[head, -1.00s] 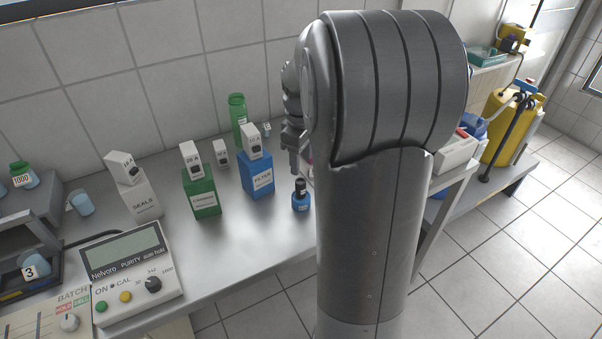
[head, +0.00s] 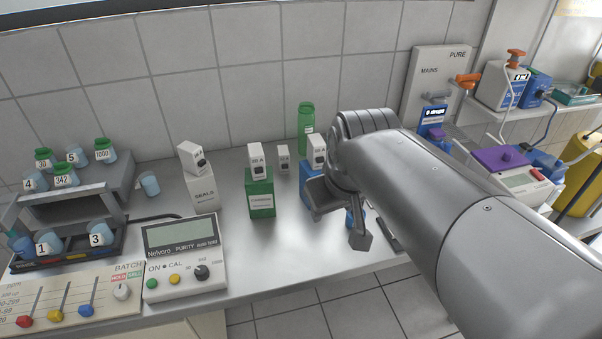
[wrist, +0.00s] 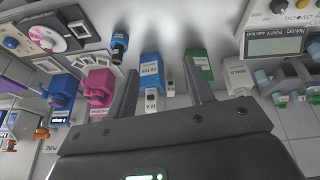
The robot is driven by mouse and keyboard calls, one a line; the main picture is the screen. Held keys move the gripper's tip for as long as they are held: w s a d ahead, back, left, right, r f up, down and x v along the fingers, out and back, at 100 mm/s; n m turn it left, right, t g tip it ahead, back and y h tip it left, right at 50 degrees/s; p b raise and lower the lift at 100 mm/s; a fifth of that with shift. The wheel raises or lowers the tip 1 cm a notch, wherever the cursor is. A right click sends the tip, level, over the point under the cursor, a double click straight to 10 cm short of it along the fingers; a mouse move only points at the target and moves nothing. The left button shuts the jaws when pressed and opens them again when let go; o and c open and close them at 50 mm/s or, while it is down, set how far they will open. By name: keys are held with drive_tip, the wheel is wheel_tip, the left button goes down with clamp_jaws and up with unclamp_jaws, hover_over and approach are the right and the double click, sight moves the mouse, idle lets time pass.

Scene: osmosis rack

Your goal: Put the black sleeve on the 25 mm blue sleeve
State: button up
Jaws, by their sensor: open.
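I cannot tell whether the black part is the black sleeve, and no 25 mm mark is readable. My gripper (head: 342,218) is open above the bench, in front of the blue FILTER box (head: 307,186). In the wrist view, my open fingers (wrist: 160,68) frame the FILTER box (wrist: 151,68), with nothing held. The small blue piece lies left of the fingers there.
A green box (head: 261,197) and white SEALS box (head: 203,194) stand left of my gripper. A green bottle (head: 306,122) stands behind. A purity meter (head: 184,258) and vial rack (head: 75,205) fill the left. Pink containers (wrist: 97,85) show in the wrist view. The front middle bench is clear.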

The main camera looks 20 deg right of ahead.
drive_tip(key=shift+m+t, duration=0.6)
drive_tip(key=shift+m, duration=0.1)
drive_tip(key=s, duration=0.1)
drive_tip(key=s+a, duration=0.1)
drive_tip(key=s, duration=0.1)
drive_tip(key=s+a, duration=0.1)
drive_tip(key=shift+s+f, duration=0.15)
drive_tip(key=shift+f, duration=0.25)
